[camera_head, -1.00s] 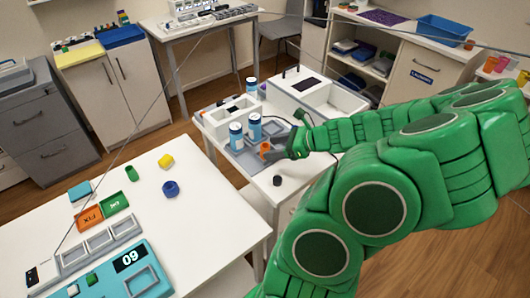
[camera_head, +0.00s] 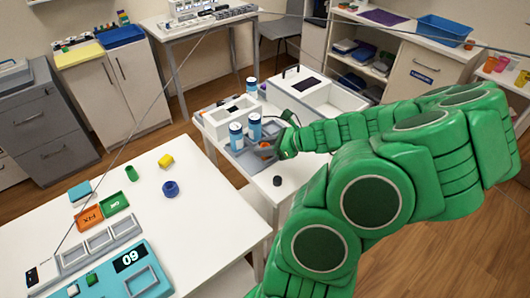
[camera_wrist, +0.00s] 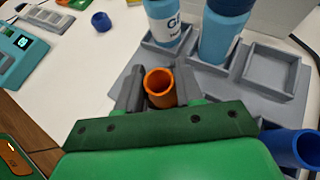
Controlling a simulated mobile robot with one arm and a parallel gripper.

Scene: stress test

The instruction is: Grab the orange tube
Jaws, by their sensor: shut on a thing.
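The orange tube (camera_wrist: 159,88) stands between the two fingers of my gripper (camera_wrist: 158,90) in the wrist view, with its open top facing the camera. The fingers are shut on it from both sides. In the head view the orange tube (camera_head: 265,146) is small and partly hidden by my gripper (camera_head: 275,146), at the grey holder on the middle table. Whether its base touches the holder cannot be told.
Two blue-and-white bottles (camera_wrist: 165,22) (camera_wrist: 222,30) stand in the grey holder (camera_wrist: 225,80) just beyond the tube. An empty square slot (camera_wrist: 270,70) is to the right. A blue tube (camera_wrist: 292,148) is close at the right. A dark cap (camera_head: 277,180) lies on the table.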

